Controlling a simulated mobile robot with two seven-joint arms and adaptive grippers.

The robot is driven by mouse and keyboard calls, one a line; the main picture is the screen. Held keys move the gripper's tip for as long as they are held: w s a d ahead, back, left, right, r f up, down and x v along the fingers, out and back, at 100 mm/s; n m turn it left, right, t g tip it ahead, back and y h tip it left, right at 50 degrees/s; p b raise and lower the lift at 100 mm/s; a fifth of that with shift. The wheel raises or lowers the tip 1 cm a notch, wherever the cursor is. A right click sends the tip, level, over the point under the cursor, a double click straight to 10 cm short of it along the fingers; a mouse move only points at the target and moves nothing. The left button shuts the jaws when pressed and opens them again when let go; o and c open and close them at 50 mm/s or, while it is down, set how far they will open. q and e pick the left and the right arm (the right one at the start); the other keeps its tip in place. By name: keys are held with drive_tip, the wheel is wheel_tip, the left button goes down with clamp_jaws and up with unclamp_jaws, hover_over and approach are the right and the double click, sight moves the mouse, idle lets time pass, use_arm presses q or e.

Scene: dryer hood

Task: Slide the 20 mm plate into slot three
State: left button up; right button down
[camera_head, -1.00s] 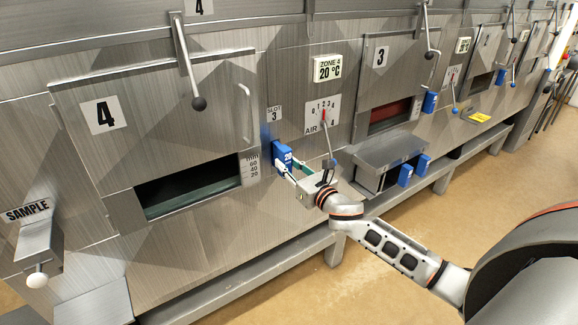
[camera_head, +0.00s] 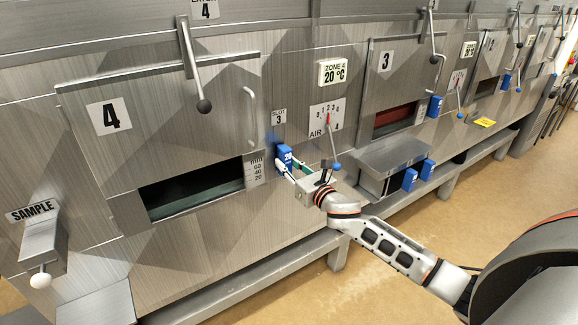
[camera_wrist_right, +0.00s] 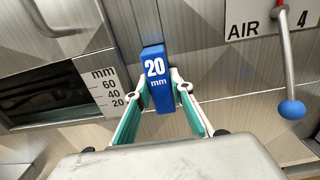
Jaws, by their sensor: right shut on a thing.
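The blue 20 mm plate (camera_head: 284,156) is upright at the hood's steel front, just below the SLOT 3 label (camera_head: 279,116). My right gripper (camera_head: 287,167) is shut on it, with one finger on each side. In the right wrist view the plate (camera_wrist_right: 158,85) stands between the green-padded fingers (camera_wrist_right: 157,96), its "20 mm" face towards me. My left gripper is not in view.
Left of the plate are the mm scale (camera_head: 255,169) and hatch 4's dark opening (camera_head: 195,188). To the right hangs the AIR lever (camera_head: 332,140) with a blue knob. A steel rack (camera_head: 392,155) holds other blue-ended plates (camera_head: 410,179). A ledge runs below.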

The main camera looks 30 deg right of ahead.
drive_tip(key=shift+w, duration=0.5)
drive_tip(key=c, duration=1.7)
unclamp_jaws()
drive_tip(key=shift+a, duration=0.1)
drive_tip(key=shift+s, duration=0.2)
drive_tip(key=s+d, duration=0.1)
drive_tip(key=s, duration=1)
drive_tip(key=shift+s, duration=0.25)
